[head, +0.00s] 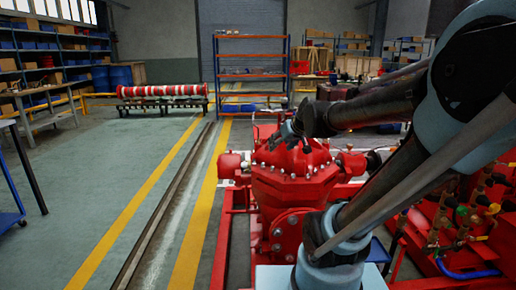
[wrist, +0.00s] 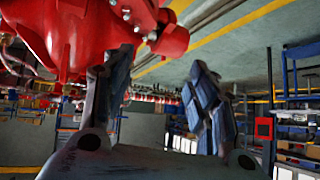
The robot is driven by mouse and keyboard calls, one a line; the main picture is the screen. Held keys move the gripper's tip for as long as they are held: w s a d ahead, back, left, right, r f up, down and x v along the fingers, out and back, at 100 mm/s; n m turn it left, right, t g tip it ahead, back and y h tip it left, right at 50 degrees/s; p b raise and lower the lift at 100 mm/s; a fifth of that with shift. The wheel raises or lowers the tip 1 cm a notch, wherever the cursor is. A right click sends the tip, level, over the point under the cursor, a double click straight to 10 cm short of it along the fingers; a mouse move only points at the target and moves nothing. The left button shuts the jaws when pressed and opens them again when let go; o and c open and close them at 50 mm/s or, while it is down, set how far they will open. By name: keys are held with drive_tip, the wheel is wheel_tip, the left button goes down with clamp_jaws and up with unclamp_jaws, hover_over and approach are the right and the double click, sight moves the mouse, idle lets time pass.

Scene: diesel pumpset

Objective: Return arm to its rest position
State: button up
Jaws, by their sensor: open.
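My arm rises from the lower right of the head view, bends at an elbow at the upper right and reaches back left. My gripper (head: 285,137) is at its end, in front of or above the top of the red pump casing (head: 298,172); the gap is hard to judge. In the wrist view, my gripper (wrist: 165,75) has its two dark fingers spread apart with nothing between them. The red casing (wrist: 75,35) fills the upper left there, close behind the left finger; I cannot tell if they touch. The wrist picture is turned upside down.
Red pipework with brass valves (head: 470,225) stands at right, near my arm. A blue-legged table (head: 10,170) is at the left edge. Shelving (head: 250,75) and a red-striped roller (head: 160,91) stand farther back. The floor left of the pump (head: 110,165) is clear.

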drive_tip(key=s+d+f+m+g+h, duration=0.1)
drive_tip(key=s+d+f, duration=0.4)
drive_tip(key=s, duration=0.6)
drive_tip(key=s+d+f+m+g+h, duration=0.2)
drive_tip(key=s+d+f+g, duration=0.3)
drive_tip(key=s+f, duration=0.5)
drive_tip(key=shift+s+f+m+g+h, duration=0.15)
drive_tip(key=shift+s+m+g+h, duration=0.15)
drive_tip(key=shift+s+h, duration=0.35)
drive_tip(key=shift+w+f, duration=0.2)
drive_tip(key=shift+w, duration=0.2)
drive_tip(key=c, duration=0.4)
drive_tip(key=shift+d, duration=0.2)
drive_tip(key=shift+c, duration=0.3)
